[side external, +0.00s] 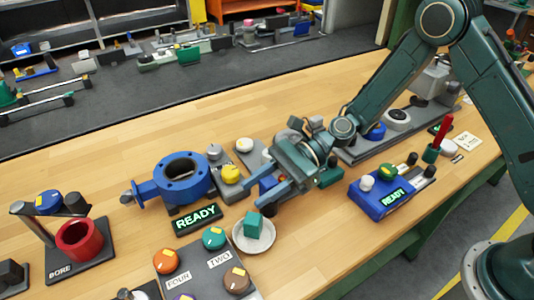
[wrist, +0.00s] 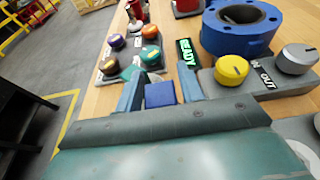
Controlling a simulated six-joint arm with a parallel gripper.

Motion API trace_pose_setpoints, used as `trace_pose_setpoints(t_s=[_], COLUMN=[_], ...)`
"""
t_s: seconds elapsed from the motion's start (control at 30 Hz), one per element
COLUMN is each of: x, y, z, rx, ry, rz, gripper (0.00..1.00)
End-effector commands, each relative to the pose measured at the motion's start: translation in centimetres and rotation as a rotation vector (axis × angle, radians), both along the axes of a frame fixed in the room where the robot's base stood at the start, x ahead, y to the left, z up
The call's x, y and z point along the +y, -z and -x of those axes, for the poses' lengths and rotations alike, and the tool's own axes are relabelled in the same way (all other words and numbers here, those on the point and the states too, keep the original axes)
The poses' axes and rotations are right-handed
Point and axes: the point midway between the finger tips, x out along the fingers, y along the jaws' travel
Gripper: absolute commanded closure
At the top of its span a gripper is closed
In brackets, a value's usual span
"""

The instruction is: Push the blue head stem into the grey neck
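A small blue block (wrist: 160,95), which looks like the blue head, shows between the two fingers of my gripper (wrist: 160,84) in the wrist view, with almost no gap on either side. In the side view my gripper (side external: 255,187) is low over the table, and the blue block (side external: 266,184) is partly hidden by the fingers. Its stem is not visible. The blue flanged valve body (side external: 186,177) with an open bore stands left of my gripper, apart from it; it also shows in the wrist view (wrist: 238,40). I cannot tell which part is the grey neck.
A white dish (side external: 240,241) with a green cube (side external: 253,226) lies close to my fingertips. A READY display (side external: 198,219) and a knob panel (side external: 210,267) are in front. A yellow knob (side external: 231,173) is beside the valve. A red bore fixture (side external: 77,240) stands left.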

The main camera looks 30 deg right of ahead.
Motion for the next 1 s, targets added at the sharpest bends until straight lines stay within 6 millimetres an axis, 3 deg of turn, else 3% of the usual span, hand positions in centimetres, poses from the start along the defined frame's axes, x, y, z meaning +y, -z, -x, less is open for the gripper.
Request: trace_pose_setpoints(t_s=[0.23, 0.43, 0.77, 1.0], x=[0.0, 0.0, 0.0, 0.0], y=[0.0, 0.0, -0.2, -1.4], z=[0.0, 0.0, 0.0, 0.0], rx=[0.000, 0.000, -0.001, -0.002], ry=[0.000, 0.000, 0.000, -0.001], rz=[0.000, 0.000, -0.001, -0.001], gripper=[0.62, 0.99, 0.99, 0.99])
